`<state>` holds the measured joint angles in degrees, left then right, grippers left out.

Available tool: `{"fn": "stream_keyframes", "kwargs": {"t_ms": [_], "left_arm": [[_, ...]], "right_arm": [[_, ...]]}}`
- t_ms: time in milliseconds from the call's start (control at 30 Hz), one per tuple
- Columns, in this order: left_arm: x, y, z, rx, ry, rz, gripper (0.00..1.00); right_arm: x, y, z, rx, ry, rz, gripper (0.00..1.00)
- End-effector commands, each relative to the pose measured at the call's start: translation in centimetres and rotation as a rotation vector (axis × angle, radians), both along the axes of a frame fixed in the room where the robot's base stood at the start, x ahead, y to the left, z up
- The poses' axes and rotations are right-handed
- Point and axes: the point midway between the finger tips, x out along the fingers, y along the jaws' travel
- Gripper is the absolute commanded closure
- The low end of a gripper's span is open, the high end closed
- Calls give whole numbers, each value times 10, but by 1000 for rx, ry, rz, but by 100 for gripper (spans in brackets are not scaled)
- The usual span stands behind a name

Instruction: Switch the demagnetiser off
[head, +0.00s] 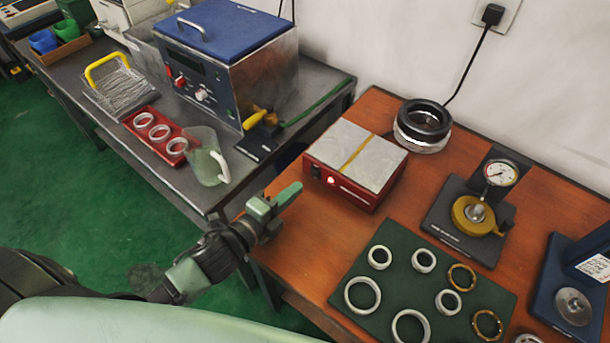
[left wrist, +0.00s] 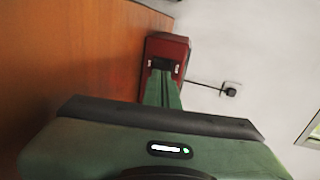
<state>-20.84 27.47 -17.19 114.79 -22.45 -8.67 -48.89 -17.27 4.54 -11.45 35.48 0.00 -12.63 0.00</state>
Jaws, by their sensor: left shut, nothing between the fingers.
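The demagnetiser (head: 347,191) is a red box with a grey top plate crossed by a yellow stripe. It stands at the left end of the wooden table. Its front face has a dark switch (head: 316,172) at the left and a bright, lit-looking lamp (head: 331,181) beside it. My left gripper (head: 293,190) is shut and empty, its green fingers pointing at the front face, just left of and below the switch in the head view. In the left wrist view the closed fingers (left wrist: 162,88) point at the red box (left wrist: 170,47), overlapping its near face. Contact looks absent in the head view.
A green mat (head: 385,280) with several rings lies on the wooden table, right of my left gripper. The grey bench (head: 190,200) is at left.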

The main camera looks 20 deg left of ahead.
Motion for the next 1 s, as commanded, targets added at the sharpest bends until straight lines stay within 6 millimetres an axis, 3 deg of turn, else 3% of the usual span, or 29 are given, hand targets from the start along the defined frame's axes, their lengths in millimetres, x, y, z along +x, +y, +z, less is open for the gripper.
{"fn": "stream_keyframes", "kwargs": {"t_ms": [100,300,733,900,1000], "left_arm": [[21,-8,3,0,-2,0,100],[40,-15,4,-1,0,-1,100],[44,-16,4,0,1,-1,100],[48,-18,13,11,32,-3,100],[47,-18,5,11,37,-2,100]], "right_arm": [[1,1,7,0,-2,0,100],[2,1,11,1,-3,0,100],[2,1,11,1,-3,0,100],[2,1,34,1,-4,0,100],[2,1,27,1,-4,0,100]]}}
